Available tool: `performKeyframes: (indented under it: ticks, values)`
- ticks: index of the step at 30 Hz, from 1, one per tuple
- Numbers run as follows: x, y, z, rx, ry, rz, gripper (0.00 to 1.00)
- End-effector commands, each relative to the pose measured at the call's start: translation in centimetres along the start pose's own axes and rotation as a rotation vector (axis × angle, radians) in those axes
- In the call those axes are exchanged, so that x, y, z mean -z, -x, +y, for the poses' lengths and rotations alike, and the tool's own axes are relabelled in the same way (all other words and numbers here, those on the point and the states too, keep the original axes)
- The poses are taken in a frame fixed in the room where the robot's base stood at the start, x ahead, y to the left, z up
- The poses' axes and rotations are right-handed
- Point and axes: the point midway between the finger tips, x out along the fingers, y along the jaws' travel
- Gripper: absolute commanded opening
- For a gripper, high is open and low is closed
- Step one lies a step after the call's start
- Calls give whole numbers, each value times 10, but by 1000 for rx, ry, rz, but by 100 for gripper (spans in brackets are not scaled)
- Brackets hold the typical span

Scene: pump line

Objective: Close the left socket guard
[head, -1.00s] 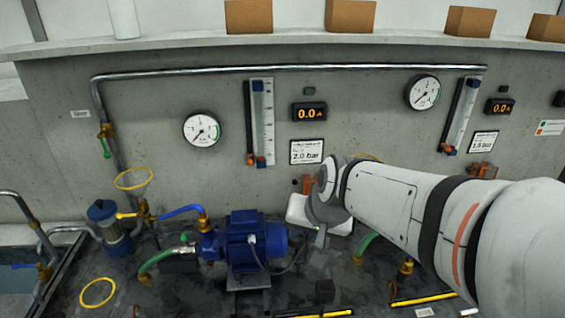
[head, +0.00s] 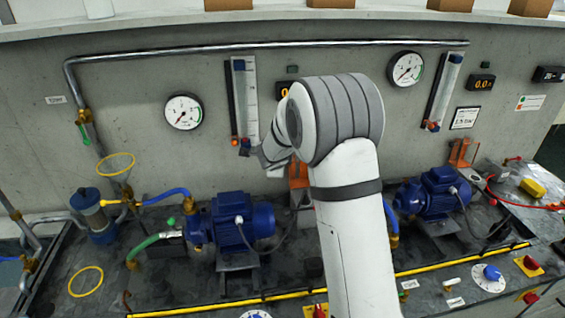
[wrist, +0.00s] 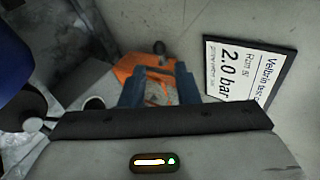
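The left socket guard (wrist: 146,66) is an orange piece at the wall in the wrist view, just beyond my fingertips. In the head view its orange part (head: 299,173) shows beside my arm, mostly hidden behind it. My gripper (wrist: 159,84) has its two blue-grey fingers apart, pointing at the guard. A pale, see-through area with orange lines shows between the fingers. I cannot tell whether the fingers touch the guard.
A label reading 2.0 bar (wrist: 245,72) is on the wall right of the fingers. The left blue pump (head: 238,220) stands below left. A second orange guard (head: 462,153) stands by the right pump (head: 432,192). A flowmeter (head: 244,105) is just above my wrist.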

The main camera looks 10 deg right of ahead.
Motion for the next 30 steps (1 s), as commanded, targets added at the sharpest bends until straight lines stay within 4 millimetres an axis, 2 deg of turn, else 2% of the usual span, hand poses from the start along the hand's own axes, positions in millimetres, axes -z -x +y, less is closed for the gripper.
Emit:
performKeyframes:
  ticks: [6,12,23,30]
  values:
    - [0,-37,2,-2,1,0,28]
    - [0,-57,1,-2,2,-2,28]
    - [-1,-62,1,-2,3,-4,28]
    - [-2,-61,1,-2,3,-4,9]
